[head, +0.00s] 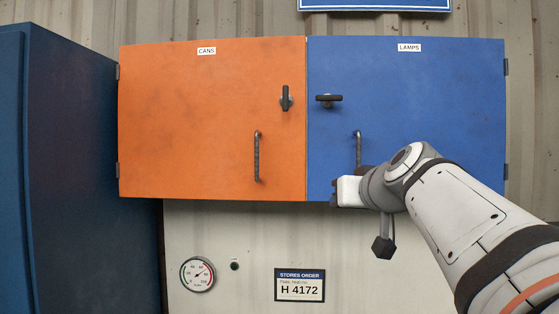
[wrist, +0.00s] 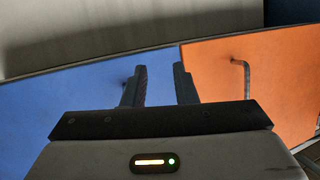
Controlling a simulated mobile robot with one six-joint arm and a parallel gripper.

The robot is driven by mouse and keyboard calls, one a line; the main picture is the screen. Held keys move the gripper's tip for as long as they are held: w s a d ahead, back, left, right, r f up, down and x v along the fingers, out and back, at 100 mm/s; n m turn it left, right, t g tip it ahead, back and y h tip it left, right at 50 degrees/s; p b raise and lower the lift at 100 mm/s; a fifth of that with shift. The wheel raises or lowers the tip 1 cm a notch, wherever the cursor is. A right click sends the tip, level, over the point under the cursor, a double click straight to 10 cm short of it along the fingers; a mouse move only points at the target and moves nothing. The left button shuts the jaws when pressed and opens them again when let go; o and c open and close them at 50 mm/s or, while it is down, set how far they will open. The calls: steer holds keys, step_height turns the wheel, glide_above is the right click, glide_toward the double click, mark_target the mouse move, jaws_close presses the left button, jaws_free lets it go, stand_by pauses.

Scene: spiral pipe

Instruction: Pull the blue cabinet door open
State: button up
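The blue cabinet door (head: 430,110), labelled LAMPS, looks closed, flush beside the orange door. Its dark latch knob (head: 328,99) lies horizontal near the upper left edge. Its vertical bar handle (head: 357,146) is below, with the lower end hidden behind my gripper and arm. My gripper (head: 336,190) is at the door's lower left, just below the handle. In the wrist view the fingers (wrist: 161,86) are apart with a clear gap between them. The blue door (wrist: 70,100) shows behind, and a small dark piece, perhaps the handle's end, shows beside the left finger.
The orange CANS door (head: 205,120) adjoins on the left, with a vertical latch (head: 286,98) and bar handle (head: 257,157). A dark blue cabinet (head: 65,170) stands far left. Below are a gauge (head: 198,274) and an order sign (head: 299,285) on the pale wall.

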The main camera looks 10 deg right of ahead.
mark_target(360, 143)
steer(key=d+r+t+h+b, duration=0.15)
steer(key=d+r+t, duration=0.3)
steer(key=r, duration=0.65)
steer(key=shift+g, duration=0.45)
steer(key=w+p, duration=0.1)
steer(key=w, duration=0.2)
steer(key=w+d+p, duration=0.1)
steer(key=w+p, duration=0.1)
steer(key=w, duration=0.1)
steer(key=shift+d+r, duration=0.15)
steer(key=shift+r, duration=0.05)
steer(key=shift+w+f, duration=0.1)
steer(key=shift+w, duration=0.5)
steer(key=shift+c, duration=0.6)
jaws_close()
